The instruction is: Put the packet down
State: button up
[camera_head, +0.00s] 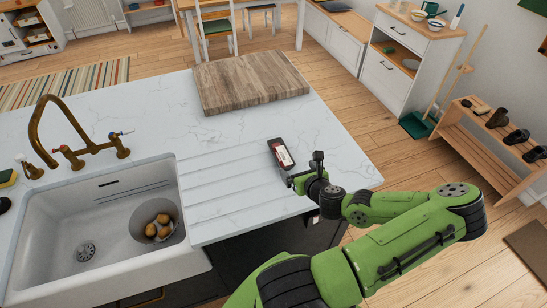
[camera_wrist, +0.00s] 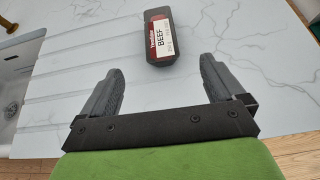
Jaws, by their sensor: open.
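The packet (camera_head: 281,154) is a small dark tray with a red and white label, lying on the white marble counter (camera_head: 240,145) to the right of the sink. In the wrist view the packet (camera_wrist: 159,36) lies flat, its label reading BEEF, just beyond my fingertips. My gripper (camera_head: 303,172) is low over the counter near its front right part. In the wrist view my gripper (camera_wrist: 160,77) has its two fingers wide apart with only bare counter between them. It is empty and apart from the packet.
A wooden board (camera_head: 249,82) lies on the counter behind the packet. The white sink (camera_head: 95,230) with a brass tap (camera_head: 75,145) is at left, with a bowl of brown round items (camera_head: 158,226) in it. Bare counter surrounds the packet.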

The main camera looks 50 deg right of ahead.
aim_at(282, 153)
jog(key=x, duration=1.5)
jog(key=shift+w+d+f, duration=0.15)
jog(key=shift+w+d, duration=0.05)
jog(key=shift+w, duration=0.15)
jog(key=shift+s, duration=0.1)
jog(key=shift+c, duration=0.9)
jog(key=c, duration=1.2)
notch_tip(282, 153, up, 10)
jog(key=p, duration=0.3)
